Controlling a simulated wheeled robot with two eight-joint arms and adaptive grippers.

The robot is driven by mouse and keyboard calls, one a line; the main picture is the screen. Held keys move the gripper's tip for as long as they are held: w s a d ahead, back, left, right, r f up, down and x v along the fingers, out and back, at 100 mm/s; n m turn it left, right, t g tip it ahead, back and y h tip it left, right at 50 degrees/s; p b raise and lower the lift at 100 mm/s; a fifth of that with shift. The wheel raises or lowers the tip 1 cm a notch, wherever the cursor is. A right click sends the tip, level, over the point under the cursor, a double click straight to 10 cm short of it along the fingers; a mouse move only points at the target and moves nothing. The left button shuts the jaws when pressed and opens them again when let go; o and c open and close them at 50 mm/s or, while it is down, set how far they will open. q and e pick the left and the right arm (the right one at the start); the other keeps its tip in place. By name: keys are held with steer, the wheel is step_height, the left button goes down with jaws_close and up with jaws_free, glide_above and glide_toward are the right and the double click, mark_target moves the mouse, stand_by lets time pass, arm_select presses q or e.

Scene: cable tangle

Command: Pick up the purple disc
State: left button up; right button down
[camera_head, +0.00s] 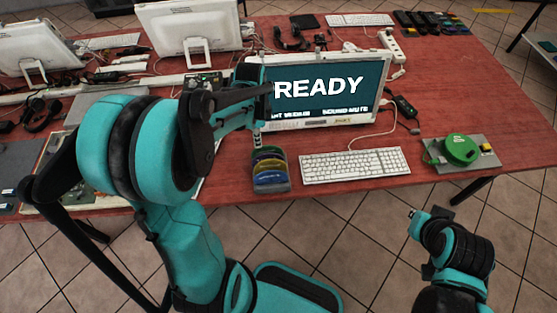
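A small rack (271,186) stands near the table's front edge, left of the white keyboard. It holds several upright discs (269,163) in dull green, yellow and bluish tones. I cannot clearly pick out a purple disc among them. My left gripper (256,100) is raised above and behind the rack, in front of the monitor's left edge and apart from the discs. Its fingers are dark and seen from the side, so their opening is unclear. My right arm's end (418,218) is low at the right, off the table's front edge; its fingers are not clearly visible.
A monitor (330,88) reading READY stands behind the white keyboard (355,165). A green round device (461,150) sits on a grey plate at the right. Cables and a power strip (391,46) lie behind. Red tabletop (450,95) is bare at the right.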

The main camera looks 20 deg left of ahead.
arm_select(q)
steer(key=shift+w+f+m, duration=0.15)
steer(key=shift+f+m, duration=0.15)
steer(key=shift+f, duration=0.05)
steer(key=shift+f+b, duration=0.45)
steer(key=shift+f, duration=0.5)
step_height(320, 180, down, 6)
steer(key=b, duration=0.2)
steer(key=shift+r+b, duration=0.1)
steer(key=shift+b, duration=0.2)
jaws_close()
step_height(320, 180, up, 10)
steer(key=p, duration=0.4)
steer(key=shift+r, duration=0.15)
